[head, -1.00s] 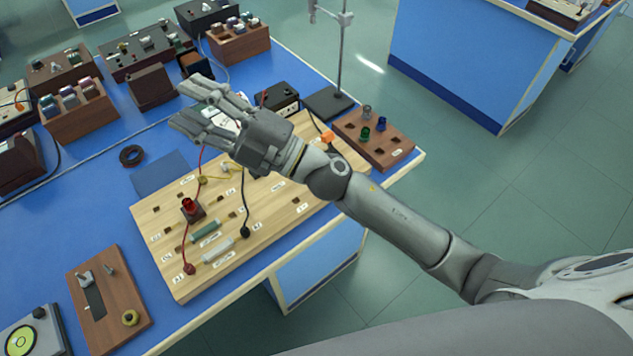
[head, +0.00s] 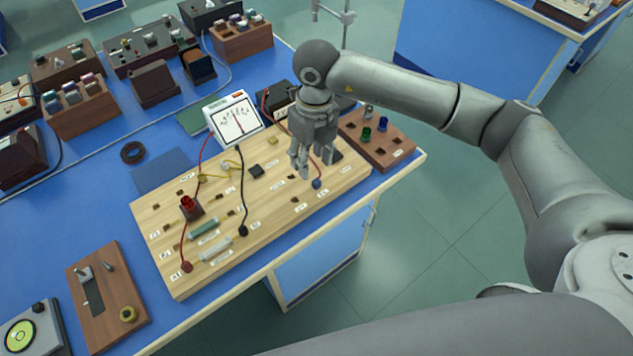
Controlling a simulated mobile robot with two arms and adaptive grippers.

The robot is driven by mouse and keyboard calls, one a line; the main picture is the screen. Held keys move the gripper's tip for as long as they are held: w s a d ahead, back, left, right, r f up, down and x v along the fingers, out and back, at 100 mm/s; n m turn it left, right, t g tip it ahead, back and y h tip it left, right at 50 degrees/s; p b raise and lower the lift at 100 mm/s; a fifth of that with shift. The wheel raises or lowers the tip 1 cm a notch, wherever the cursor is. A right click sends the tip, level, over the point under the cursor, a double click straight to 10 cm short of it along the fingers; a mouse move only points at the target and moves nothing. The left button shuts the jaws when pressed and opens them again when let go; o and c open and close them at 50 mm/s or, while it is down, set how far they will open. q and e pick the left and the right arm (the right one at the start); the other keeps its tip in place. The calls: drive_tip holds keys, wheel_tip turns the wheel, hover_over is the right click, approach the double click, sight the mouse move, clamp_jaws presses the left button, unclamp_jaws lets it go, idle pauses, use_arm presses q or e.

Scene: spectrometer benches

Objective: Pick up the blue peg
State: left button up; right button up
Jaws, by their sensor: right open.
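A blue peg (head: 383,124) stands upright in a brown wooden block (head: 400,155) at the right end of the bench. A green peg (head: 366,133) and a grey peg (head: 369,111) stand beside it. My right gripper (head: 313,168) is open and empty, pointing down over the right part of the pale wooden board (head: 275,215). It is left of the blue peg and apart from it. My left gripper is not in view.
A white meter (head: 233,121) and a black box (head: 275,97) stand behind the board. A stand rod (head: 346,35) rises behind the brown block. Leads (head: 241,185) cross the board.

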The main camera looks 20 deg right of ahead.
drive_tip(key=d, duration=0.2)
drive_tip(key=p, duration=0.1)
hover_over(318, 182)
drive_tip(key=shift+h, duration=0.3)
drive_tip(key=f, duration=0.5)
drive_tip(key=shift+s+a, duration=0.2)
drive_tip(key=shift+s, duration=0.05)
drive_tip(key=shift+f+p, duration=0.6)
drive_tip(key=shift+f, duration=0.05)
drive_tip(key=f, duration=0.1)
drive_tip(key=f+p, duration=0.1)
drive_tip(key=f, duration=0.1)
drive_tip(key=shift+w+d+f, duration=0.15)
drive_tip(key=shift+w+f, duration=0.05)
drive_tip(key=shift+f, duration=0.4)
drive_tip(key=c, duration=0.9)
